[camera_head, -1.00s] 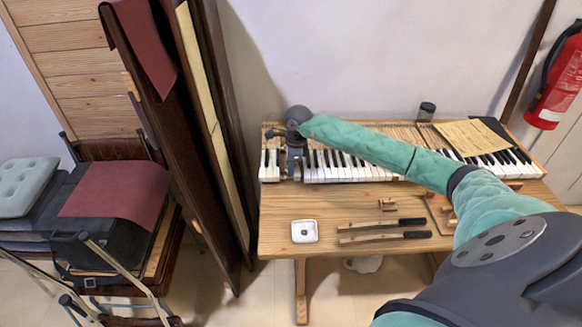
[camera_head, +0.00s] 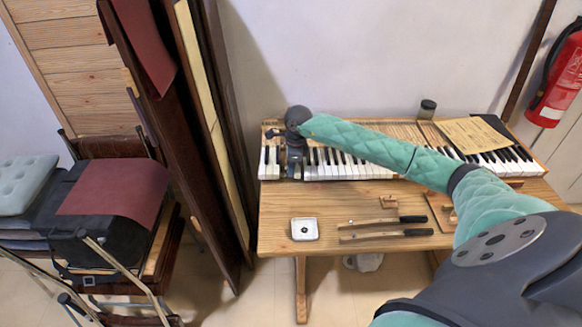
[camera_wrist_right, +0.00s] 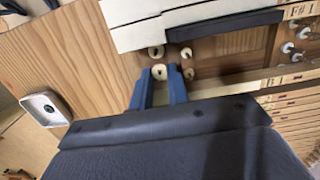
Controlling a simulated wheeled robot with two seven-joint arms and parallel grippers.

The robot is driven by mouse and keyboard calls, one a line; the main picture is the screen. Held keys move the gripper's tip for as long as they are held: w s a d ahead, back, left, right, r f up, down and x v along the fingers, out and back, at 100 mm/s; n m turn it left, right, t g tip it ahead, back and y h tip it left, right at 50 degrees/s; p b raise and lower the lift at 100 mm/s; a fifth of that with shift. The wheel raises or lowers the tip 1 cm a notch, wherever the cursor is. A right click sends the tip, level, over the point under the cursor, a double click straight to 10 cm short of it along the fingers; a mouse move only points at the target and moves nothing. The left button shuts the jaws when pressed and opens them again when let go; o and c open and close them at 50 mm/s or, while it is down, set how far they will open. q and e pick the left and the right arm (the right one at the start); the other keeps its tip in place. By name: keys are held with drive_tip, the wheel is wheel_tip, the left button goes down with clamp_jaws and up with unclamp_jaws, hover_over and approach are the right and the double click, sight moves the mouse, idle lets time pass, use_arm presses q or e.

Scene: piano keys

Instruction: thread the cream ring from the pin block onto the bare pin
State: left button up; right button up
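My right gripper (camera_head: 293,170) is at the left end of the keyboard, pointing down. In the right wrist view its two blue fingertips (camera_wrist_right: 160,72) stand apart, one on each side of a cream ring (camera_wrist_right: 159,71). The ring about fills the gap; I cannot tell whether the fingers press on it. Small pale-capped pins (camera_wrist_right: 287,47) show at the upper right. I cannot make out which pin is bare. My left gripper is not in view.
White keys and a black key (camera_wrist_right: 225,25) lie close beyond the fingers. A white dish (camera_head: 304,238) with a dark piece inside is on the table front. Two dark-handled tools (camera_head: 400,234) and a small wooden block (camera_head: 389,201) lie to its right. A jar (camera_head: 427,108) stands behind.

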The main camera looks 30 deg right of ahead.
drive_tip(key=shift+f, duration=0.35)
idle(0.5)
drive_tip(key=shift+o, duration=1.2)
drive_tip(key=shift+r, duration=0.2)
drive_tip(key=shift+r, duration=0.95)
drive_tip(key=o, duration=0.6)
drive_tip(key=shift+c, duration=0.2)
